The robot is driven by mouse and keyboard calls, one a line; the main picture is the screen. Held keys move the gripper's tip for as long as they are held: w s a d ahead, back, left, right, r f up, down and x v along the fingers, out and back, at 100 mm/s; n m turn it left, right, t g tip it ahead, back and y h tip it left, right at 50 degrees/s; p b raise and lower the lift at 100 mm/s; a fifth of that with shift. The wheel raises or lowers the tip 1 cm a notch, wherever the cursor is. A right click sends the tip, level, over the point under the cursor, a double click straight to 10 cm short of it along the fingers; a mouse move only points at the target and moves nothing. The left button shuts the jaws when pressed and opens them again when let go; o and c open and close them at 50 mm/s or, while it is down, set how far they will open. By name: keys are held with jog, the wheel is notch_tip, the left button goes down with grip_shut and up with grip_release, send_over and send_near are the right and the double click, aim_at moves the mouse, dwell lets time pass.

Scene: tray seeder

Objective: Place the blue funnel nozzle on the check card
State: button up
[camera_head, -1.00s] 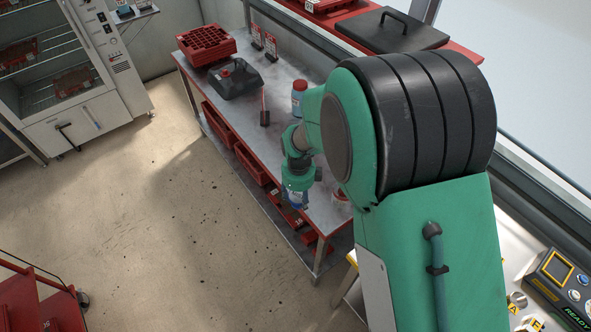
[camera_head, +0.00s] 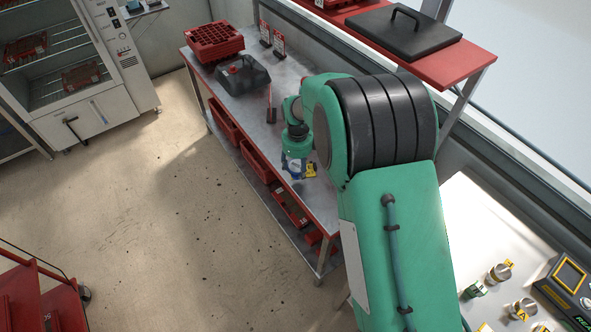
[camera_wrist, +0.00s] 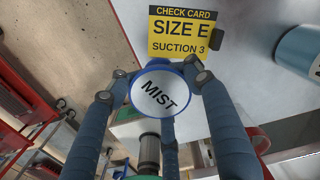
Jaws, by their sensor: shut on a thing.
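My gripper (camera_wrist: 161,82) is shut on the blue funnel nozzle (camera_wrist: 160,92). In the wrist view the nozzle shows a round white face marked MIST with a blue rim, the fingers around it. The yellow check card (camera_wrist: 180,48), reading SIZE E and SUCTION 3, lies on the grey bench top beyond the nozzle, at the top of the wrist view.
A pale blue cylinder (camera_wrist: 302,50) is right of the card. A small dark block (camera_wrist: 217,40) is at the card's right edge. On the bench (camera_head: 313,200) stand a black lidded box (camera_head: 243,80) and a red crate (camera_head: 215,42) farther back.

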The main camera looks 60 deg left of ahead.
aim_at(295, 163)
jog(key=shift+w+a+f, duration=0.1)
jog(key=shift+w+a, duration=0.3)
jog(key=shift+a, duration=0.45)
jog(key=shift+w+a+f, duration=0.1)
jog(key=shift+w+a, duration=0.3)
jog(key=shift+a, duration=0.4)
jog(key=shift+f+b, duration=0.85)
jog(key=shift+f, duration=0.85)
jog(key=shift+f, duration=0.2)
jog(key=o, duration=1.3)
jog(key=shift+r, duration=0.2)
notch_tip(295, 163, up, 12)
jog(key=p, duration=0.3)
